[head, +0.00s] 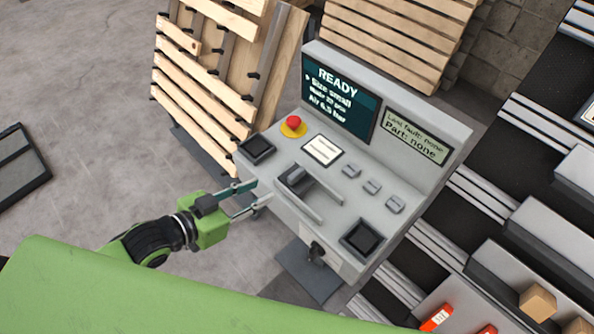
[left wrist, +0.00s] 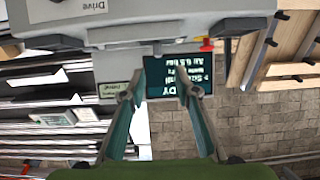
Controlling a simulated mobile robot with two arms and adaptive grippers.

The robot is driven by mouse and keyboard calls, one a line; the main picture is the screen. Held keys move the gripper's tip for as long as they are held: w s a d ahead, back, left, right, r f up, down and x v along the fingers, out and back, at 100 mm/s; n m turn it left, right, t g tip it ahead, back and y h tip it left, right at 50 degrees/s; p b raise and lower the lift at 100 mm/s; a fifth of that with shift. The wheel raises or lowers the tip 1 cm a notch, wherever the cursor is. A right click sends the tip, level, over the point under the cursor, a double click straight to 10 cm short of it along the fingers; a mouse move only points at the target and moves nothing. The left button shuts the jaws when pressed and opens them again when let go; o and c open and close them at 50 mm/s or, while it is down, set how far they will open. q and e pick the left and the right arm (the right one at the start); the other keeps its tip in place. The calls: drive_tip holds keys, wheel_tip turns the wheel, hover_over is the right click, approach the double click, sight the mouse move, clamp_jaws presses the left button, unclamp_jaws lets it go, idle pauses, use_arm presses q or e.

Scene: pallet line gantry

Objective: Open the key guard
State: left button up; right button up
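A grey console (head: 335,205) stands in front of me. A small black fitting (head: 316,249) sits on its front face, and part of a dark fitting (left wrist: 57,1) shows beside a "Drive" label (left wrist: 95,7) in the left wrist view. I cannot tell for certain which part is the key guard. My left gripper (head: 257,195) is open and empty just left of the console's front edge; its spread fingers (left wrist: 162,88) also show in the left wrist view. My right gripper is not in view.
The console carries a red button (head: 293,123), several small switches, a rail-like bar (head: 325,188) and a "READY" screen (head: 341,95). Wooden pallets (head: 215,75) stand behind it. A conveyor line (head: 490,200) runs on the right. Floor left of the console is mostly clear.

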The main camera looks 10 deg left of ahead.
sight(294, 175)
use_arm(q)
drive_tip(key=x, duration=0.4)
drive_tip(key=p+x, duration=0.1)
drive_tip(key=x, duration=0.4)
drive_tip(key=p+x, duration=0.1)
drive_tip(key=x, duration=0.3)
drive_tip(key=shift+w+d+r, duration=0.3)
drive_tip(key=shift+d, duration=0.15)
clamp_jaws()
